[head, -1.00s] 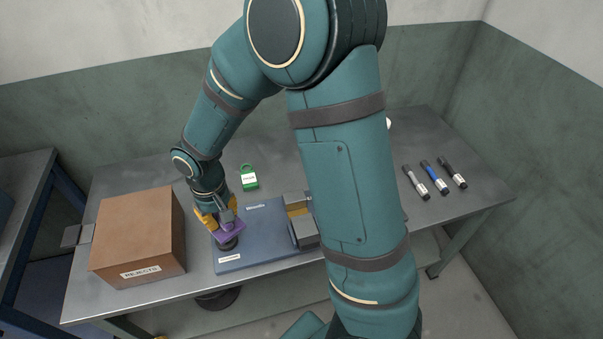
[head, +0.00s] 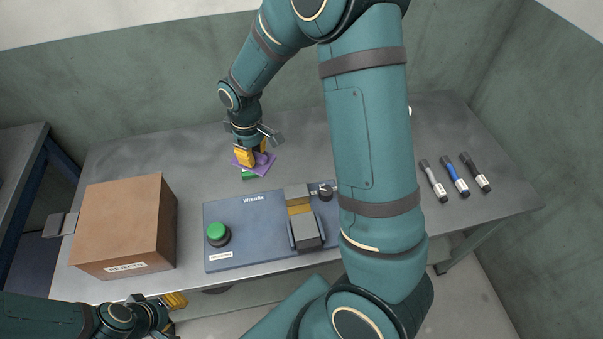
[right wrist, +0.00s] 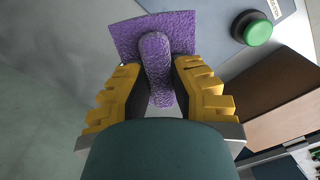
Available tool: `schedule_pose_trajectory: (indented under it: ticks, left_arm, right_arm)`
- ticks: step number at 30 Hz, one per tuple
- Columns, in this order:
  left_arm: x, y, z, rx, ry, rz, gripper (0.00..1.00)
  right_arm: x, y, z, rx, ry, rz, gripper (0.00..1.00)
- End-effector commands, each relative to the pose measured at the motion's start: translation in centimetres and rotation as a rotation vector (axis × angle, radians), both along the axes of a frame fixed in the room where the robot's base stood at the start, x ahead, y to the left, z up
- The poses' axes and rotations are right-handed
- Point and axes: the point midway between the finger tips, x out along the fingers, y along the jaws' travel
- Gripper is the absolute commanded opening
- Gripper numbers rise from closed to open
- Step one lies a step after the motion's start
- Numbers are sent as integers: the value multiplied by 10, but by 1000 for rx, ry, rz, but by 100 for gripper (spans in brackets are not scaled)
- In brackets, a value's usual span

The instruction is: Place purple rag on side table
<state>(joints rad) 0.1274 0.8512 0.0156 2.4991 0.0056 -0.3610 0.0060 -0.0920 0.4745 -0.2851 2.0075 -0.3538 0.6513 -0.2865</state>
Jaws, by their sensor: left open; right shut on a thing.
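The purple rag (head: 265,165) is pinched in my right gripper (head: 253,156), behind the blue fixture board on the workbench. In the right wrist view the rag (right wrist: 125,38) bulges between the yellow fingers of the gripper (right wrist: 160,78), with its flat part spread beyond them. The rag partly hides a green tag (head: 248,175); I cannot tell whether they touch. My left gripper (head: 174,301) is open and empty at the bench's front edge, lower left. Another table (head: 20,142), perhaps the side table, stands at the far left, its top partly out of view.
The blue board (head: 265,252) carries a green button (head: 217,232) and a grey clamp block (head: 307,230). A brown REJECTS box (head: 128,225) stands on the left of the bench. Several marker-like cylinders (head: 455,176) lie at right. My right arm hides the bench's middle right.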

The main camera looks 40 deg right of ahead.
Motion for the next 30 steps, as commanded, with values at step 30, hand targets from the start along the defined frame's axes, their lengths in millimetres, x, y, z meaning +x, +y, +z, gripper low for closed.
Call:
schedule_pose_trajectory:
  ticks: [30]
  left_arm:
    - [-9,-1,-39,-5,20,-17,38]
  right_arm:
    - [14,-165,-95,-2,0,661,0]
